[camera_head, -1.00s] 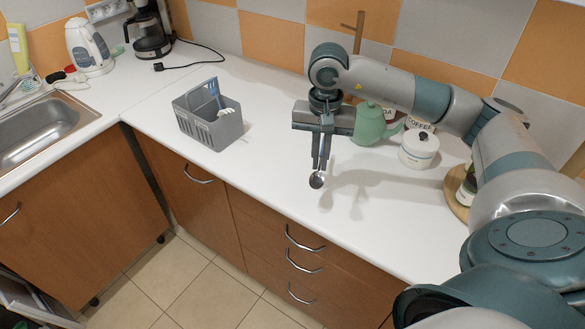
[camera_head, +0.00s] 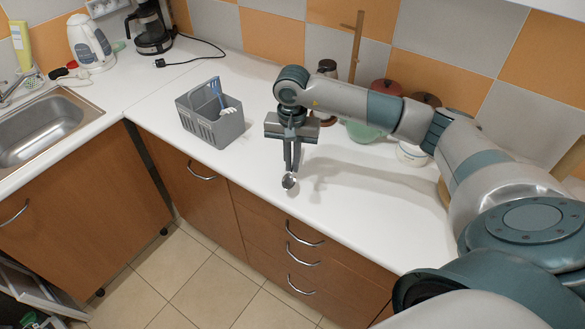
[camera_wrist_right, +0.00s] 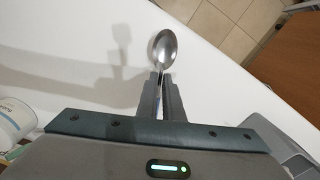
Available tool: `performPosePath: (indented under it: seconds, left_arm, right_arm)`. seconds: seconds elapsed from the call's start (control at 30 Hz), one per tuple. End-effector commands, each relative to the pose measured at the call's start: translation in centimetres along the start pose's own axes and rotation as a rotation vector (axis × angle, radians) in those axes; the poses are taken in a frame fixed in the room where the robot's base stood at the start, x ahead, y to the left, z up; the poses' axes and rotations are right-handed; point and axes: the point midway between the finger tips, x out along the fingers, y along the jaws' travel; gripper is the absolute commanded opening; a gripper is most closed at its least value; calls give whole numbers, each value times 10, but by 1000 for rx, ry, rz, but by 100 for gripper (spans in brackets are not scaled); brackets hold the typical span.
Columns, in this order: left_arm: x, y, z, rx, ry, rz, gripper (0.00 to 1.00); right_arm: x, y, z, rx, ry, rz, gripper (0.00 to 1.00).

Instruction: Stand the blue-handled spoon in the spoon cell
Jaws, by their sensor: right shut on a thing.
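My right gripper (camera_head: 291,170) is shut on a spoon (camera_head: 289,181), which hangs with its metal bowl below the fingertips, above the white counter. In the right wrist view the spoon's bowl (camera_wrist_right: 165,46) sticks out past the fingers (camera_wrist_right: 160,95); most of its handle is hidden between them, so its colour is hard to tell. A grey caddy (camera_head: 217,132) with several cells stands upright to the left of the gripper, apart from it. A blue-handled utensil and a white one stand in the caddy (camera_head: 217,95). My left gripper is not in view.
The counter (camera_head: 330,205) is clear between the gripper and its front edge. Behind my right arm are a green teapot (camera_head: 363,132), a white canister (camera_head: 410,154) and red-lidded jars. A kettle (camera_head: 90,42), coffee maker (camera_head: 152,28) and sink (camera_head: 45,120) are at left.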

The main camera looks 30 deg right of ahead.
Motion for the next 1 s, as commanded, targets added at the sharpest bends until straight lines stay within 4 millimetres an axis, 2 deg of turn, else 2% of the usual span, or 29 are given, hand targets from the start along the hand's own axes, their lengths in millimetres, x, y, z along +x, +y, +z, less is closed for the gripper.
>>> performPosePath:
  seconds: [0.03, 0.23, 0.73, 0.83, 1.0]
  left_arm:
    - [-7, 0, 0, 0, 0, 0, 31]
    - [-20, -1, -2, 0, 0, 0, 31]
    - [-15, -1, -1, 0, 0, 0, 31]
    - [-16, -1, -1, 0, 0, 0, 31]
    - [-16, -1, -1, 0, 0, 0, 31]
  right_arm:
    - [3, 0, 1, 1, -3, 2, 0]
    - [26, 1, 1, 1, -3, 3, 0]
    - [36, 0, 0, 0, 1, 0, 0]
    - [35, 0, 0, 0, 1, 0, 26]
    - [34, 0, 0, 0, 1, 0, 26]
